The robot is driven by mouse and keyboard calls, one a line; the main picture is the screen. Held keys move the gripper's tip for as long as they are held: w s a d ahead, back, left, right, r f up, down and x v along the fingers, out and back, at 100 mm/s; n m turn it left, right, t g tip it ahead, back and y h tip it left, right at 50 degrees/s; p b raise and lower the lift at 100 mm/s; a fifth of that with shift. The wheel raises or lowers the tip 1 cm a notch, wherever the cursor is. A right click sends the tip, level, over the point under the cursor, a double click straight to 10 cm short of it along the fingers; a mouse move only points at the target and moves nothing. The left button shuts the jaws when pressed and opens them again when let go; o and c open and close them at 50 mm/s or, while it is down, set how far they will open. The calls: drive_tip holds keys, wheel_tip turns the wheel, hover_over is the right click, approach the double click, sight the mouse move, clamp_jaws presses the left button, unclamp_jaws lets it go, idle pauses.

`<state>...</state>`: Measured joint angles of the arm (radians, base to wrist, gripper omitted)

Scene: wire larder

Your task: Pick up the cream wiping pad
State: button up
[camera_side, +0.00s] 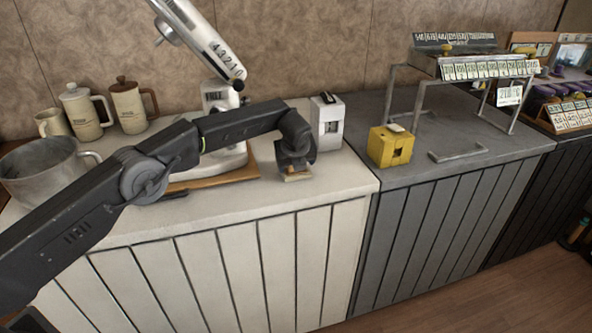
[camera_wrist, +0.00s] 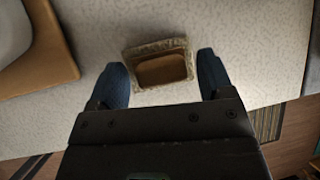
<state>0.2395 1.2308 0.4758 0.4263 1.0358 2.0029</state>
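A small squarish block, which looks like the cream wiping pad (camera_wrist: 160,45), lies on the pale counter, with a tan-brown middle and a rough cream-grey edge. In the side view its cream edge (camera_side: 297,177) shows just under my gripper. My gripper (camera_wrist: 162,78) points down over the front of the counter with its two dark fingers apart, one on each side of the pad in the wrist view. A gap shows between each finger and the pad. In the side view my gripper (camera_side: 294,165) hides most of the pad.
A wooden board (camera_wrist: 48,65) under a white stand lies to the left. A white box (camera_side: 327,125) stands behind my gripper. A yellow box (camera_side: 390,147) and a wire rack (camera_side: 417,100) stand on the grey counter. A grey pot (camera_side: 40,170) and mugs stand left.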

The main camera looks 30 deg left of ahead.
drive_tip(key=c, duration=0.8)
drive_tip(key=shift+r, duration=0.15)
drive_tip(key=shift+r, duration=1.5)
drive_tip(key=shift+s+d+r, duration=0.1)
drive_tip(key=shift+r, duration=0.1)
drive_tip(key=s+d, duration=0.4)
drive_tip(key=s, duration=0.4)
drive_tip(key=s+d, duration=0.4)
drive_tip(key=s, duration=0.3)
drive_tip(key=shift+s+d, duration=0.15)
drive_tip(key=shift+s, duration=0.2)
